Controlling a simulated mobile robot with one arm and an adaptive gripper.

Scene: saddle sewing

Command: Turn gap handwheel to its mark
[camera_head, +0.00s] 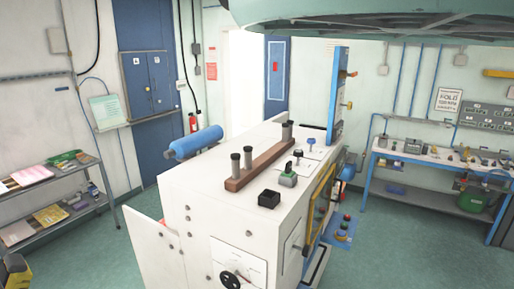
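A white machine cabinet (185,205) stands in the middle of the head view. A black round wheel or knob (230,280) sits low on its near face, on a white plate (240,262) with dark scale markings. The frame's bottom edge cuts it off. I cannot tell for certain that it is the gap handwheel, and its mark is too small to make out. My gripper is not in view.
A wooden bar (262,164) with upright dark posts, a black open box (269,199) and small controls sit on the cabinet top. A shelf rack (50,195) stands left, a blue-framed workbench (420,160) right. Green floor (400,245) is clear at right.

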